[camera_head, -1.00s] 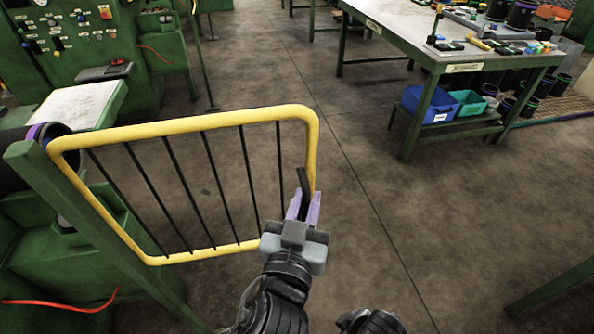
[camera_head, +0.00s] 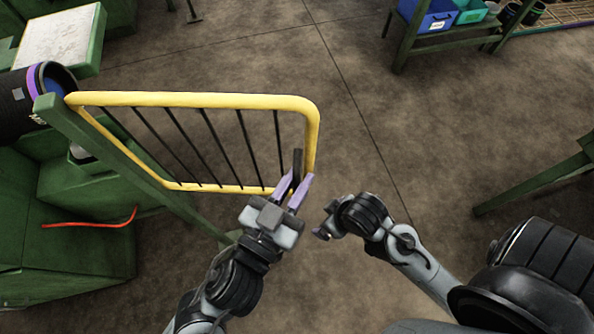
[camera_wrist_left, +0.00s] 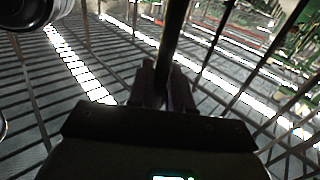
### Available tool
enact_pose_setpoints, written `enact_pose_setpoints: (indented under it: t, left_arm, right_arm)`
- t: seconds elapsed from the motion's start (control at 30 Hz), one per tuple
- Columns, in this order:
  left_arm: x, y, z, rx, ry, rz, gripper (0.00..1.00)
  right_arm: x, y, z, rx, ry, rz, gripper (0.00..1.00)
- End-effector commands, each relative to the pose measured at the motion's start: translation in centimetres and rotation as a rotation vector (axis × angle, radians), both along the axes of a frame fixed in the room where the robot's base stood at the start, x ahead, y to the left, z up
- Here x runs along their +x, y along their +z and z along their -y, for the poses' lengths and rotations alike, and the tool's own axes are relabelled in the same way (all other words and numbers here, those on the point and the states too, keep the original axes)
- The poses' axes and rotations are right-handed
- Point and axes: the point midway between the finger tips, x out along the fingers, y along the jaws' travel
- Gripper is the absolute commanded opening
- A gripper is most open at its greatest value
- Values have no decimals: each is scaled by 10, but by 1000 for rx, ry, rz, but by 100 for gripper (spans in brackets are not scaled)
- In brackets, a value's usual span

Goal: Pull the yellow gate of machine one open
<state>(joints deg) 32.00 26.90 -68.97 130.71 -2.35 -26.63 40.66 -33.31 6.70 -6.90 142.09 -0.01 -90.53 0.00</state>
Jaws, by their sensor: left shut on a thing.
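The yellow gate (camera_head: 200,99) with black bars hangs from a green post (camera_head: 110,150) at the left in the head view. It stands out from the green machine (camera_head: 60,230). A black handle (camera_head: 297,165) sits at its free right end. My left gripper (camera_head: 295,185) is shut on this handle with its purple fingers. In the left wrist view a dark bar (camera_wrist_left: 172,45) runs between the fingers (camera_wrist_left: 165,88). My right gripper (camera_head: 322,232) is to the right of the left one, small and partly hidden by its wrist, touching nothing that I can see.
A black cylinder with a purple ring (camera_head: 38,85) lies by the post. A red hose (camera_head: 95,224) hangs on the machine. Blue (camera_head: 428,14) and teal bins are on a shelf at the top right. A green table leg (camera_head: 540,178) is at the right. The middle floor is clear.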

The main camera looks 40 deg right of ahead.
Motion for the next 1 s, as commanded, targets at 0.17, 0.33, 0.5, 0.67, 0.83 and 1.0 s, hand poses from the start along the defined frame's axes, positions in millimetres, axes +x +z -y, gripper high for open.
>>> enact_pose_setpoints:
  t: [0.17,0.33,0.5,0.67,0.83,1.0]
  left_arm:
    - [0,2,0,-4,0,1,0]
    - [0,2,0,-4,0,1,35]
    - [0,1,0,-3,0,1,35]
    - [0,1,0,-2,0,1,35]
    - [-2,1,-7,-2,1,0,35]
    - [-11,1,-27,1,2,-1,35]
  right_arm:
    - [0,0,1,-4,2,0,100]
    - [0,0,2,-7,4,0,100]
    - [0,0,2,-7,4,0,100]
    - [0,0,2,-7,4,0,100]
    - [0,1,1,-5,3,1,100]
    - [1,6,1,-3,1,2,100]
